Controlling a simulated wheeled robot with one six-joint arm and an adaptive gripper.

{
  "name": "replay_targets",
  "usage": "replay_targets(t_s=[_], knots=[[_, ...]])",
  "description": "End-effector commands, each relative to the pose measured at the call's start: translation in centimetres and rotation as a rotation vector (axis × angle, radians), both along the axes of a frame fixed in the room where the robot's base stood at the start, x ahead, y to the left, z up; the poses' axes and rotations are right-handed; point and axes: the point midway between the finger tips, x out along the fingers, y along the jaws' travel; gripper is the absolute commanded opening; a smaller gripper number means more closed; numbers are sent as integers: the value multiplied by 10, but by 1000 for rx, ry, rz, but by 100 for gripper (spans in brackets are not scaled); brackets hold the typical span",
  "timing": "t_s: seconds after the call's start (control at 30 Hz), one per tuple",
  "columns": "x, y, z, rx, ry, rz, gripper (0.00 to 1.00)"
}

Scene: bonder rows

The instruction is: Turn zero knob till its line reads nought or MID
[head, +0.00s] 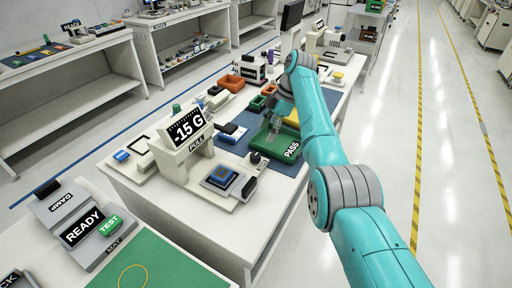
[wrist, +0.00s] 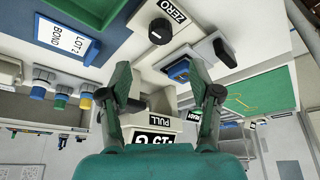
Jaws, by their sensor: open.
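The zero knob (wrist: 160,31) is a small black round knob with a short white line, beside a ZERO label (wrist: 172,8) at the top of the wrist view. In the head view the knob (head: 255,158) stands on the pull tester's white base, right of the display. The tester's display (head: 187,126) reads 15 G, with a mark before it that may be a minus or a point. My gripper (wrist: 160,75) is open and empty; the knob lies beyond its fingertips, apart from them. In the head view my gripper (head: 281,108) is over the green PASS tray, partly hidden.
The green PASS tray (head: 283,150) lies right of the knob on a blue mat (head: 233,146). A blue-topped block (head: 221,177) sits on the tester base in front. Orange bins (head: 232,83) stand behind. A LOT-2 BOND card (wrist: 69,38) shows in the wrist view.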

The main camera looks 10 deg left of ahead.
Motion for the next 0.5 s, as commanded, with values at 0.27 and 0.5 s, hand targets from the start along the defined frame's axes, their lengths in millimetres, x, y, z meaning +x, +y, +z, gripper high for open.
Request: replay_targets(t_s=[0.27, 0.5], knots=[[-8, 15, -41, 0, 2, 1, 63], [-14, 29, -76, 0, 2, 1, 63]])
